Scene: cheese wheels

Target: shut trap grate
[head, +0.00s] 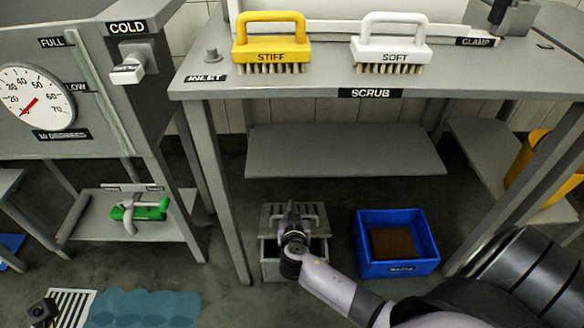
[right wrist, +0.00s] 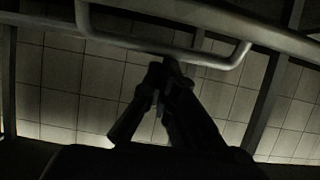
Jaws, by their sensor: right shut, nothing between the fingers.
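The trap is a grey box (head: 279,268) on the floor under the scrub table. Its slatted grey grate (head: 312,219) stands tilted up at the back of the box, and the dark inside shows below it. My right gripper (head: 291,210) is in front of the grate, with its fingers shut and empty, and hides the middle of it. In the right wrist view the shut fingers (right wrist: 163,70) reach up close to a bent bar handle (right wrist: 215,58); I cannot tell whether they touch it.
A blue bin (head: 364,264) with a brown block stands right of the trap. A low shelf (head: 345,155) lies behind, and a table leg (head: 222,195) stands left. A teal patch (head: 145,308) is on the floor at front left. Yellow (head: 271,30) and white (head: 390,42) brushes rest on the table.

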